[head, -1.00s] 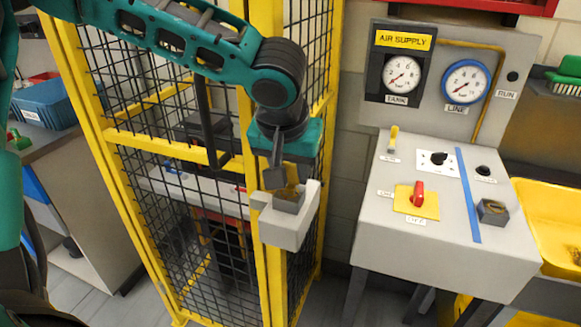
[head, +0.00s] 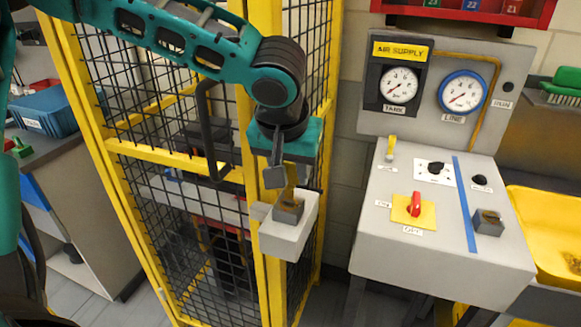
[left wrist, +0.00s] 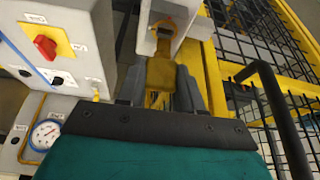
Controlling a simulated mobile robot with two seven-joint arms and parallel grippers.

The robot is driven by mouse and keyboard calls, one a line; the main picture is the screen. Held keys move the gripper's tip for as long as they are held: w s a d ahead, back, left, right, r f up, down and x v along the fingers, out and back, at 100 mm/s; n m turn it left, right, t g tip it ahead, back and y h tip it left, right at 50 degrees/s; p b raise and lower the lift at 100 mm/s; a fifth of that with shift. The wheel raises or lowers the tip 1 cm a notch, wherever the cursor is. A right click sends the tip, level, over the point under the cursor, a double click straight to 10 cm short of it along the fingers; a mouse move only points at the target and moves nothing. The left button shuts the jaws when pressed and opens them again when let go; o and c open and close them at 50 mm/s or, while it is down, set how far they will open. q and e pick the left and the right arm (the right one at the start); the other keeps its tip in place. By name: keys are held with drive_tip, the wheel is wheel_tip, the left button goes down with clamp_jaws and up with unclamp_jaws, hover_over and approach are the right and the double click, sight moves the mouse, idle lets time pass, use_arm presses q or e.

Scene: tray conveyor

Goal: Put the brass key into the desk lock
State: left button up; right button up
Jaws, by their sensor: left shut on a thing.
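My left gripper (head: 278,182) is shut on the brass key (left wrist: 160,72), whose wide end shows between the fingers in the left wrist view. It holds the key just above a dark grey lock block (head: 288,212) in a light grey bracket (head: 287,238) on the yellow cage post. Whether the key's tip is in this block or just above it I cannot tell. A similar dark block with a brass-coloured top, apparently the desk lock (head: 488,223), sits at the right of the sloped grey desk (head: 440,262), well away from the gripper. My right gripper is out of view.
A black door handle (head: 208,130) stands out from the mesh cage, left of my gripper. The desk carries a red switch (head: 415,204), a yellow-handled lever (head: 391,146) and black knobs. Gauges stand behind it. A yellow tray (head: 550,215) is at the right.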

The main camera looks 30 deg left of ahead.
sight(292, 164)
use_arm(q)
drive_tip(key=shift+w+r, duration=0.15)
drive_tip(key=shift+r, duration=1.9)
